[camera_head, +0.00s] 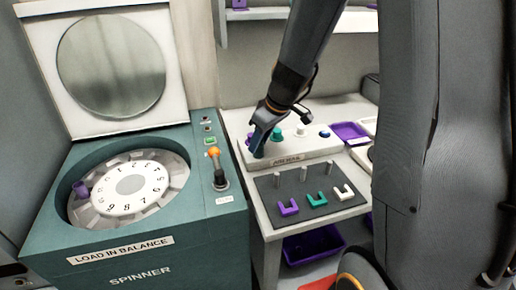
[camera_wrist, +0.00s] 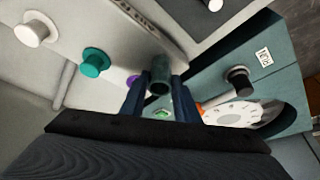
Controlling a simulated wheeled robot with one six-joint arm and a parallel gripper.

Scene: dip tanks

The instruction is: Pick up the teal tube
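The dark teal tube (camera_wrist: 159,76) is between the two blue fingers of my gripper (camera_wrist: 160,92), and both fingers appear to touch its sides. In the head view, my gripper (camera_head: 262,130) points down at the left end of the white block, and the lower part of the tube (camera_head: 258,152) shows below the fingers. I cannot tell whether its foot is clear of the block.
The white block (camera_head: 300,152) carries a teal knob (camera_head: 277,133), a white knob (camera_head: 301,131) and a blue one (camera_head: 324,132). In front lies a dark mat (camera_head: 270,186) with pegs and coloured brackets. The spinner (camera_head: 150,250) stands open at left, a purple tube (camera_head: 80,189) in its rotor.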

